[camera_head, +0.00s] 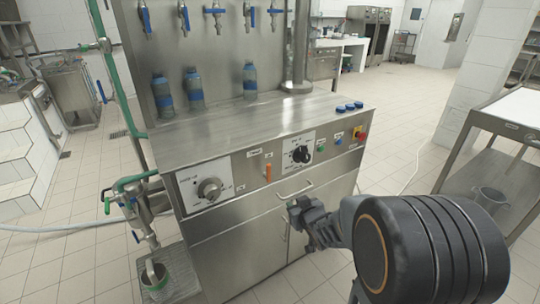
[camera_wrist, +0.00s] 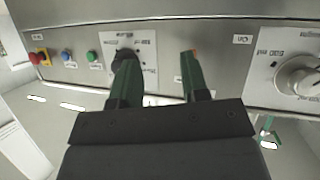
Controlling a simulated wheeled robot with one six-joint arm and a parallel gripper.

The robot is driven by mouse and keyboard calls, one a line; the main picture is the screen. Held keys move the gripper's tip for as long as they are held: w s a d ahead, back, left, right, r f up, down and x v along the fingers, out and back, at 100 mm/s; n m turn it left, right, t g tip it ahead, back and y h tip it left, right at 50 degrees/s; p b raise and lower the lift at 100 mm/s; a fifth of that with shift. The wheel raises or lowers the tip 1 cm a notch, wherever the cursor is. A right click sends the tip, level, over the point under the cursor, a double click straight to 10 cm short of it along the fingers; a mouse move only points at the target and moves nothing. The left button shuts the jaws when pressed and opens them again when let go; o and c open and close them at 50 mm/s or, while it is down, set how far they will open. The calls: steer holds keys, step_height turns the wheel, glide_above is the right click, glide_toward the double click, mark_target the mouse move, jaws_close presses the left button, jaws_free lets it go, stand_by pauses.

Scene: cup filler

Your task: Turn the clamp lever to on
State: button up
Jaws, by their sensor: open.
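The small orange lever (camera_head: 268,172) stands upright on the steel front panel, between the large left dial and the black knob. I take it to be the clamp lever; its label is too small to read surely. In the wrist view, only the orange tip (camera_wrist: 194,51) shows beyond the right finger, which hides the rest. My gripper (camera_head: 297,208) is in front of the panel, below and right of the lever. In the wrist view, my gripper (camera_wrist: 158,75) has its two green-black fingers apart with nothing between them. I cannot tell whether a finger touches the lever.
The black knob (camera_head: 301,154) is right of the lever, and the left finger overlaps it in the wrist view. The large dial (camera_head: 209,190) is at left. Green and blue buttons and a red emergency stop (camera_head: 361,133) are at right. A drawer handle (camera_head: 295,191) sits below.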

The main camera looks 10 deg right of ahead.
mark_target(270, 170)
steer(key=shift+w+a+r+n+t+y+p, duration=0.9)
steer(key=shift+r+t+y+p, duration=1.15)
steer(key=shift+r+y, duration=0.75)
steer(key=x, duration=1.2)
steer(key=shift+w+a, duration=0.15)
jaws_close()
